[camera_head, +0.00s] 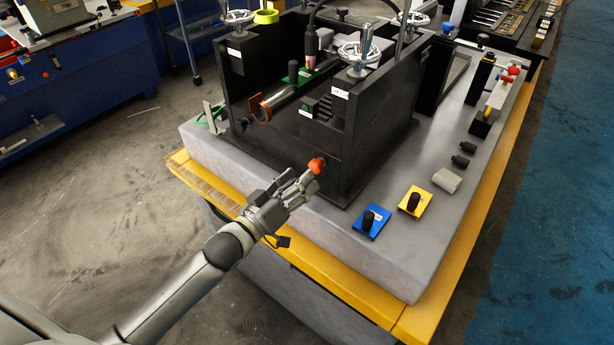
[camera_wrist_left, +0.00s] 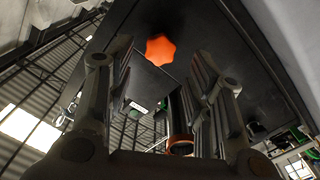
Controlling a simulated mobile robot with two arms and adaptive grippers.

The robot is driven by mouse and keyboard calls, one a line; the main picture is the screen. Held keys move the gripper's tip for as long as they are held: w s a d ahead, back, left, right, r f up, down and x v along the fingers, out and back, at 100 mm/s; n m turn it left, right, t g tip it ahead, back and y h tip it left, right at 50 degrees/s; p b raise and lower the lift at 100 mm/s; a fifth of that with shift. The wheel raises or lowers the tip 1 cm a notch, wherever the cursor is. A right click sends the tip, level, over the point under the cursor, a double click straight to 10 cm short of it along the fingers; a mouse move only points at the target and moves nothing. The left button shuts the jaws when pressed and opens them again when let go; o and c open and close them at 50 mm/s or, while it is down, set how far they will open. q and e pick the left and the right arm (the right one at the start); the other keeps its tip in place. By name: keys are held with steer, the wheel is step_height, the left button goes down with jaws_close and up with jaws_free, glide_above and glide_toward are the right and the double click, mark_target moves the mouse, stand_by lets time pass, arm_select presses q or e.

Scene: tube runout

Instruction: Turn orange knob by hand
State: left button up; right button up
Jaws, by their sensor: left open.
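The orange knob (camera_head: 316,165) is on the front face of the black fixture, low near its right corner. In the left wrist view the lobed orange knob (camera_wrist_left: 161,50) appears between my two fingers, near their tips. My left gripper (camera_head: 306,178) is open, its fingertips close to the knob; I cannot tell whether they touch it. The left gripper's fingers (camera_wrist_left: 163,75) stand apart in the wrist view, with nothing held. My right gripper is not in view.
The black fixture (camera_head: 385,148) stands on a grey slab (camera_head: 372,262) with a yellow edge. The floor at the left is open.

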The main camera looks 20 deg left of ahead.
mark_target(313, 169)
arm_select(q)
steer(key=b+x, duration=0.2)
steer(key=x, duration=0.2)
steer(key=shift+w+f, duration=0.1)
steer(key=shift+p, duration=0.3)
steer(key=shift+w, duration=0.1)
steer(key=shift+c, duration=0.5)
steer(key=c, duration=0.7)
